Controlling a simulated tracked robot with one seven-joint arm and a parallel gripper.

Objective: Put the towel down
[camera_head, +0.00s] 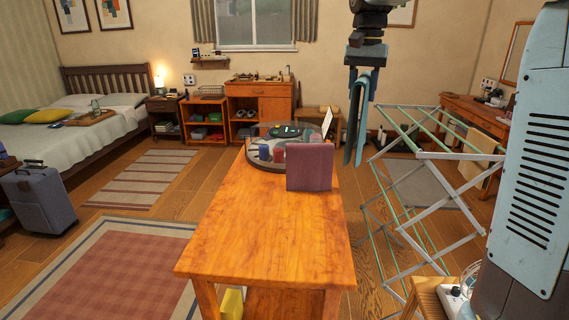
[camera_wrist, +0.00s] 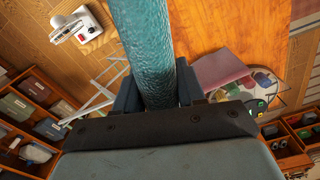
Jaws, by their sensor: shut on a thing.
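My gripper (camera_head: 366,66) is raised at the upper right of the head view, pointing down. It is shut on a teal towel (camera_head: 361,120), which hangs in long folds below the fingers. In the wrist view the towel (camera_wrist: 145,40) runs between the two dark fingers of my gripper (camera_wrist: 158,95). The towel hangs in the air between the wooden table (camera_head: 265,225) and the folding drying rack (camera_head: 430,155), close to the rack's left side in the picture. I cannot tell whether it touches the rack.
The table's near part is clear. A small stool (camera_head: 428,300) stands at lower right. A suitcase (camera_head: 40,198) and a bed (camera_head: 80,150) are at left.

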